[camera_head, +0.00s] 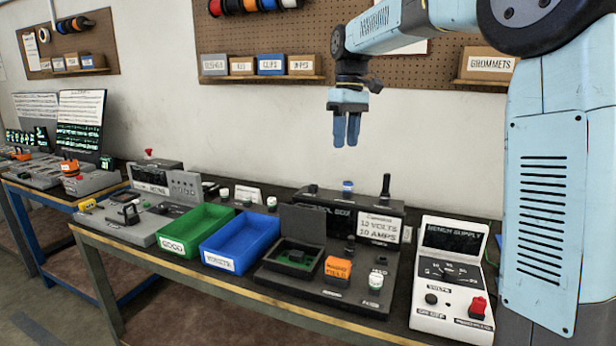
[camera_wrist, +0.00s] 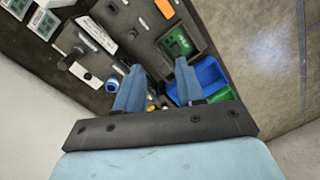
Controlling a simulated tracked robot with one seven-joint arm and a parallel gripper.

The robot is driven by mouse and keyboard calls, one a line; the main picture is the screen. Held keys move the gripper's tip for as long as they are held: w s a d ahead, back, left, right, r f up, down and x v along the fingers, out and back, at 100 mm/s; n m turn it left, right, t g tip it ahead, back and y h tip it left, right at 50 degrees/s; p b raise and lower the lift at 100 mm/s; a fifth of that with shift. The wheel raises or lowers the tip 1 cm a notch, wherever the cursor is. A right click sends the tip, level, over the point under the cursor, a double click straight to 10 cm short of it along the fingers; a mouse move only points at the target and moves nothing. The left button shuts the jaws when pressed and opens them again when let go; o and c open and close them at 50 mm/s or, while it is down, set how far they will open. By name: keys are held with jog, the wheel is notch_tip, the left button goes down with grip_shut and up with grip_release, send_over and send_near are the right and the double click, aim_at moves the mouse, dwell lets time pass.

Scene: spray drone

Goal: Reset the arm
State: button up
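My arm reaches in from the right of the head view, above the workbench (camera_head: 150,252). My gripper (camera_head: 346,143) hangs fingers down in front of the pegboard wall, well above the bench. In the wrist view its two blue fingers (camera_wrist: 158,70) stand apart with a gap between them. The gripper holds nothing and touches nothing. Below it is a dark control box (camera_head: 335,298) with an open compartment holding a green board (camera_head: 296,257), which also shows in the wrist view (camera_wrist: 178,42).
A green bin (camera_head: 170,247) and a blue bin (camera_head: 215,265) stand left of the control box. A white bench supply (camera_head: 430,317) with a red switch stands to its right. Small labelled boxes (camera_head: 270,64) sit on a pegboard shelf. The air around the gripper is clear.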

jog(key=s+d+m+t, duration=0.2)
jog(key=s+d, duration=0.2)
jog(key=s, duration=0.4)
jog(key=s+d+m+t, duration=0.15)
jog(key=s+d, duration=0.25)
jog(key=s, duration=0.4)
jog(key=s+d+f+m+t, duration=0.1)
jog(key=s+d+f+m, duration=0.1)
jog(key=s, duration=0.5)
jog(key=s+d+f+m+t, duration=0.2)
jog(key=s+d+f, duration=0.2)
jog(key=s+f, duration=0.3)
jog(key=shift+d+h, duration=0.2)
jog(key=shift+h, duration=0.1)
